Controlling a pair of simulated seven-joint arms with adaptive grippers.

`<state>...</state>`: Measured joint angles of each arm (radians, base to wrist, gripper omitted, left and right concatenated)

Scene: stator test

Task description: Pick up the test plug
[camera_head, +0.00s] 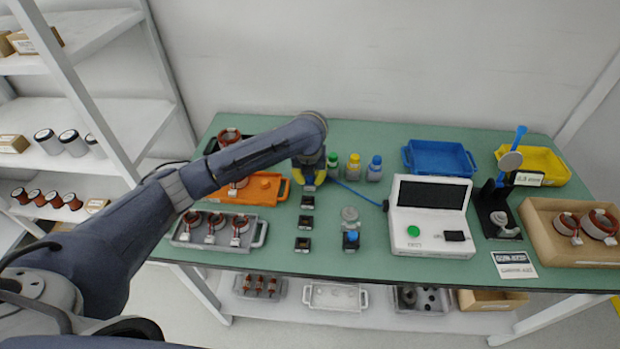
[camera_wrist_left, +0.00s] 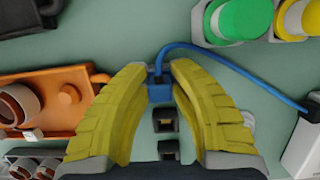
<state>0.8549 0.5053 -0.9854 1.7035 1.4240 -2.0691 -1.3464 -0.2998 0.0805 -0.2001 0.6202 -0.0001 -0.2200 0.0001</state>
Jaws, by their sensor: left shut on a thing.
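The test plug (camera_wrist_left: 160,91) is a small blue block with a blue cable (camera_wrist_left: 220,57), seen between my fingertips in the left wrist view. My left gripper (camera_wrist_left: 161,72) has yellow fingers and is shut on the plug, one finger on each side. In the head view my left gripper (camera_head: 309,181) points down near the table's middle, and its fingers mostly hide the plug. The cable runs right from there to the white tester (camera_head: 432,222) with a dark screen. I cannot tell whether the plug is clear of what lies under it. My right gripper is not in view.
Several small black sockets (camera_head: 305,222) stand in a row in front of the gripper. An orange tray (camera_head: 262,198) and a grey tray (camera_head: 259,234) with coils are on the left. Capped bottles (camera_head: 353,168) stand behind right. A blue tray (camera_head: 438,157) is further back.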

